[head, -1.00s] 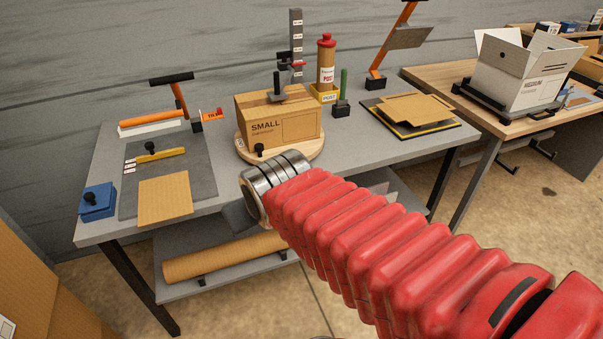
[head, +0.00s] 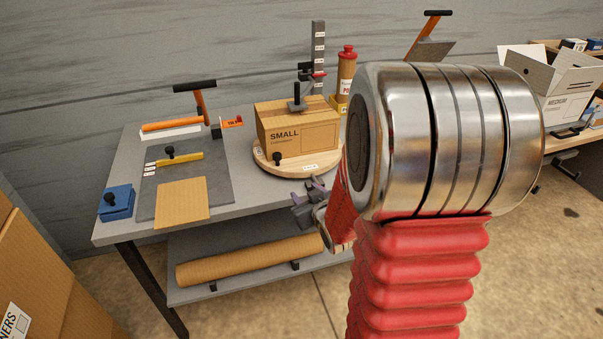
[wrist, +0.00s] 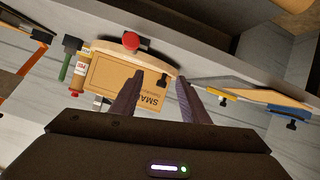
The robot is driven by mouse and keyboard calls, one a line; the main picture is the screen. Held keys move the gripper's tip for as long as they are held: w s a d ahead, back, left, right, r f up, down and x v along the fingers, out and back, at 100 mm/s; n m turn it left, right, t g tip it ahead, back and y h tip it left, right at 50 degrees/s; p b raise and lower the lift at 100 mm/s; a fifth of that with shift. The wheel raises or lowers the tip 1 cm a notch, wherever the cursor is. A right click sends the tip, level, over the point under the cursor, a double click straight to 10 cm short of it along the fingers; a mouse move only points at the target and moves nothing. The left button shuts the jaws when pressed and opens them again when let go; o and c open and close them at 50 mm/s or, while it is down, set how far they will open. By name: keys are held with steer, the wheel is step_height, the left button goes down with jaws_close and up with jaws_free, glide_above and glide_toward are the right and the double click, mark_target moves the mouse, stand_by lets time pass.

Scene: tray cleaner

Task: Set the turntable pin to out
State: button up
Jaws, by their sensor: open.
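The round wooden turntable (head: 262,160) stands on the grey table and bears a cardboard box marked SMALL (head: 300,133). In the wrist view, the turntable's edge (wrist: 105,45) shows upside down, with a red round knob (wrist: 131,41) by it; this looks like the pin, but its setting is not readable. A black knob (head: 277,157) sits at the turntable's front left and shows in the wrist view (wrist: 163,76). My gripper (head: 303,204) is open and empty, in front of the turntable near the table's front edge. Its two fingers (wrist: 161,80) point toward the turntable.
A caulk-like red-capped tube (head: 346,75) and a grey post (head: 318,55) stand behind the box. A grey mat (head: 217,175) with a cardboard sheet (head: 182,200) and a blue block (head: 116,203) lie left. A cardboard roll (head: 250,260) lies on the lower shelf.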

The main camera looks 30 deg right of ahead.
steer(key=s+d+f+m+t+h, duration=0.1)
steer(key=s+d+f+m+t, duration=0.1)
steer(key=s+d+f+t, duration=0.2)
step_height(320, 180, down, 2)
steer(key=shift+s+d+t, duration=0.4)
steer(key=shift+s+d, duration=0.35)
steer(key=shift+s, duration=0.25)
